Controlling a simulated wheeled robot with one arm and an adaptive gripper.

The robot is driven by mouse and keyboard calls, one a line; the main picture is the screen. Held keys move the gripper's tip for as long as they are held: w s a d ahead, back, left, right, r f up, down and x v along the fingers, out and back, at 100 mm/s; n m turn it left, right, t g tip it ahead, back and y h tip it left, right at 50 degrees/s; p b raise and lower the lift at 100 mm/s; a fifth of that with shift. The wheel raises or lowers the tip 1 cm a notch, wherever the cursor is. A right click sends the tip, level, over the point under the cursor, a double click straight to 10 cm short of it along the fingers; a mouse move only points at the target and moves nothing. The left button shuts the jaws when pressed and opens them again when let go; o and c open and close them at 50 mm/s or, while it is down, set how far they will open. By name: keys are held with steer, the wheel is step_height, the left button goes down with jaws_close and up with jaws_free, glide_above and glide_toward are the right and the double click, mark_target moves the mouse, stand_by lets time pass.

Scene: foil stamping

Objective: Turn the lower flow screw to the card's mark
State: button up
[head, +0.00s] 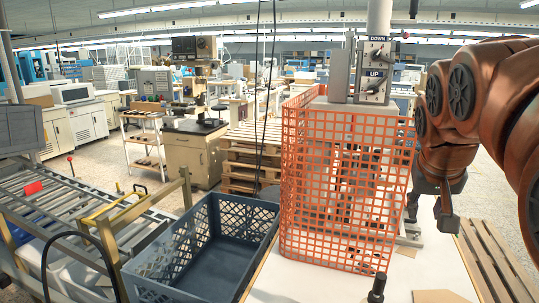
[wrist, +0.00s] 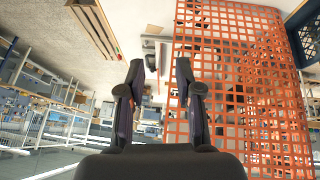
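The grey control block (head: 375,70) stands on top of the press, behind the upper edge of the orange mesh guard (head: 300,190). It has a DOWN label (head: 378,38) above and an UP label (head: 375,74) below. Small fittings sit beside the labels, the lower flow screw probably among them, too small to tell apart. No card mark is readable. My gripper (head: 449,218) hangs to the right of the guard, well below the block. In the wrist view its two fingers (wrist: 160,68) are apart with nothing between them. The guard (wrist: 240,75) fills the right of that view; the block is not recognisable there.
A blue-grey crate (head: 205,284) stands left of the guard, beside a roller conveyor (head: 50,205). A black upright knob (head: 377,285) stands on the pale table (head: 320,285) in front. Wooden pallets (head: 490,262) lie at the lower right. Cables hang left of the guard.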

steer(key=s+a+f+n+g+y, duration=0.25)
steer(key=s+a+f, duration=0.25)
steer(key=s+f, duration=0.7)
steer(key=s+a+f+n+g+y, duration=0.1)
steer(key=s+a+f+g, duration=0.35)
steer(key=s+f, duration=0.8)
step_height(320, 180, down, 7)
steer(key=b, duration=0.7)
steer(key=shift+s+a, duration=0.25)
steer(key=shift+s, duration=0.15)
